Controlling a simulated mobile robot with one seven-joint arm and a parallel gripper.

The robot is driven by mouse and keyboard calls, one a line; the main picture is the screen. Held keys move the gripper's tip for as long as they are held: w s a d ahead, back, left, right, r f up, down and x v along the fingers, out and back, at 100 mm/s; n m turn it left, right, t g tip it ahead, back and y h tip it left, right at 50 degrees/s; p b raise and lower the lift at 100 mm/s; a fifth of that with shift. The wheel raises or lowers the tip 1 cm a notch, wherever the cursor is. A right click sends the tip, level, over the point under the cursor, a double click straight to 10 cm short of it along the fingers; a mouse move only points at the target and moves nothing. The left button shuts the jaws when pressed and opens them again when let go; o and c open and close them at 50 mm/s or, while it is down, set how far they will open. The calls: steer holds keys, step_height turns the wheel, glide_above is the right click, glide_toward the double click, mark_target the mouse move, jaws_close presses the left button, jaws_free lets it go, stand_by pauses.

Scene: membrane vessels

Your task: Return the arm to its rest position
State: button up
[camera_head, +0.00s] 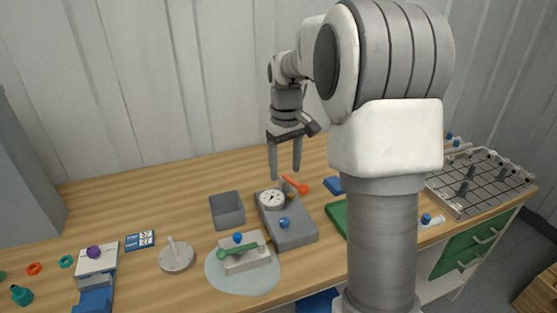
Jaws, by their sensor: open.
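My arm rises at the right of the head view, bends at the top and reaches left over the wooden bench. My gripper (285,172) points down with its two fingers apart and nothing between them. It appears above the back of a grey device (292,236) with a round gauge (271,199) and a blue knob. An orange-red handled part (296,184) lies just below the fingertips in the picture. I cannot tell the exact height of the fingers above it. My upper arm hides part of the bench on the right.
A ribbed wall stands behind.

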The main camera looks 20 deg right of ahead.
steer(key=s+a+r+m+t, duration=0.1)
steer(key=s+a+r, duration=0.25)
steer(key=s, duration=0.25)
steer(key=s+a+r+t, duration=0.2)
steer(key=s+r, duration=0.3)
steer(key=s, duration=0.1)
steer(key=s+a+f+t, duration=0.1)
steer(key=s+a, duration=0.1)
steer(key=s, duration=0.4)
steer(key=s+a+f+m+t, duration=0.1)
steer(key=s+a, duration=0.1)
steer(key=s, duration=0.5)
steer(key=shift+t, duration=0.3)
steer(key=shift+d+m, duration=0.1)
steer(key=shift+m, duration=0.2)
stand_by(1.3)
